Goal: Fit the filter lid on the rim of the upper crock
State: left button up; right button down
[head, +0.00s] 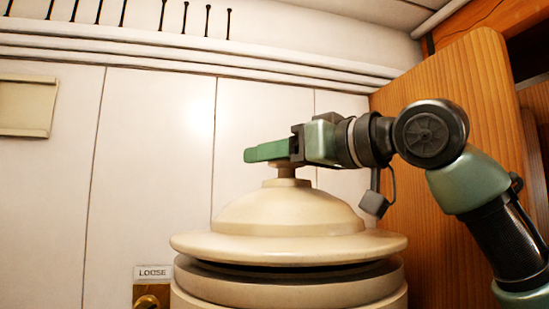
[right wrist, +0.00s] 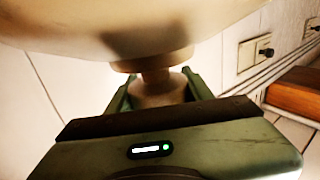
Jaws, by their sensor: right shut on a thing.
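The cream domed filter lid (head: 285,213) has a broad flat brim and a small knob on top. My right gripper (head: 266,152) comes in from the right and is shut on that knob; in the right wrist view the knob (right wrist: 156,82) sits between the fingers. The lid (right wrist: 130,25) also fills the top of that view. The cream upper crock (head: 290,294) is directly under the lid, with a dark gap between brim and crock at the front. The lid looks nearly level. Whether it touches the rim anywhere is hidden. My left gripper is not in view.
A wooden panel (head: 475,110) stands close behind my right arm. A white panelled wall (head: 150,150) is behind the crock, with pipes above. A label reading LOOSE (head: 154,272) is at the lower left, above a brass knob (head: 147,301). The space left of the lid looks clear.

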jog(key=shift+s+f+b, duration=0.1)
jog(key=shift+f+b, duration=0.45)
jog(key=shift+f, duration=0.05)
dwell(0.4)
jog(key=shift+a+f, duration=0.1)
jog(key=shift+f, duration=0.15)
jog(key=c, duration=0.5)
grip_release()
jog(key=shift+s, duration=0.1)
